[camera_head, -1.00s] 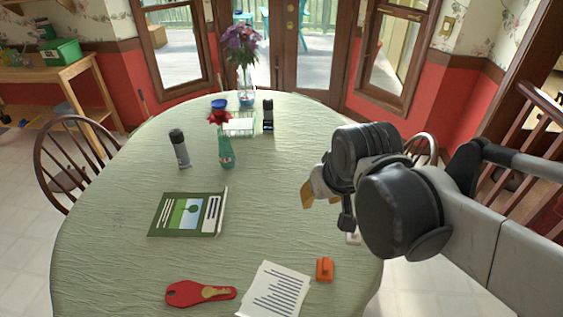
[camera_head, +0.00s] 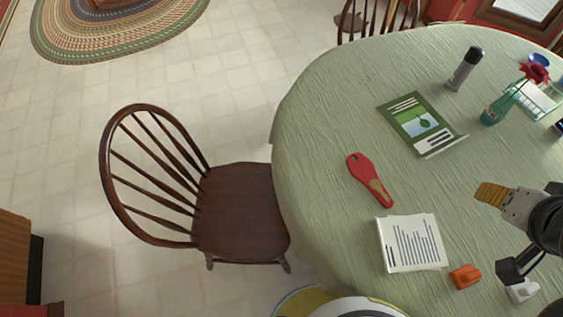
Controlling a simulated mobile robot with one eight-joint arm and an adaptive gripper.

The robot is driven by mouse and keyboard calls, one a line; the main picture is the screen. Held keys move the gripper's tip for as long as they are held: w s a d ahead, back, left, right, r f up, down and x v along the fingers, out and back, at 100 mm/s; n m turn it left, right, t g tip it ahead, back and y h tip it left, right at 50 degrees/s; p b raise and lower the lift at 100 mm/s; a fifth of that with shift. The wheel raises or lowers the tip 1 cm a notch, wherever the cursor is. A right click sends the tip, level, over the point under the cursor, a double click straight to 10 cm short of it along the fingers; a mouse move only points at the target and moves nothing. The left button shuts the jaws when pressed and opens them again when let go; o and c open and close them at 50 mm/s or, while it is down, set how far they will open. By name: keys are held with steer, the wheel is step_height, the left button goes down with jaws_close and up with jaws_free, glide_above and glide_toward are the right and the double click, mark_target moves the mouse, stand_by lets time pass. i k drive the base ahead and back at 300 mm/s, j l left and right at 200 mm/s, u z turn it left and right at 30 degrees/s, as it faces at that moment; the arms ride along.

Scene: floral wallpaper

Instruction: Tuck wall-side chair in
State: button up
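A dark brown spindle-back wooden chair (camera_head: 240,212) stands at the left of the table. Its seat's front edge meets the hanging tablecloth, and its back stands clear of the table. A second chair (camera_head: 378,18) shows partly at the top, behind the table's far edge. I cannot tell which one is the wall-side chair. The table (camera_head: 320,110) has a pale green cloth. My gripper (camera_head: 490,195) is over the table at the right edge of the view, far from the left chair. Its yellowish fingertip end shows, but not whether it is open.
On the table are a red key-shaped object (camera_head: 370,180), papers (camera_head: 411,242), a green book (camera_head: 421,124), an orange object (camera_head: 466,276), a grey tube (camera_head: 465,68) and a flower vase (camera_head: 499,105). Tiled floor (camera_head: 60,180) is open left of the chair. A braided rug (camera_head: 75,35) lies top left.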

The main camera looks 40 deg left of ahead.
mark_target(238, 218)
steer(key=u, duration=2.4)
steer(key=i+j, duration=0.1)
steer(key=j, duration=0.35)
steer(key=i+j, duration=0.1)
steer(key=j, duration=0.35)
steer(key=i+j, duration=0.1)
steer(key=j, duration=0.35)
steer(key=i+j+z, duration=0.1)
steer(key=j, duration=0.35)
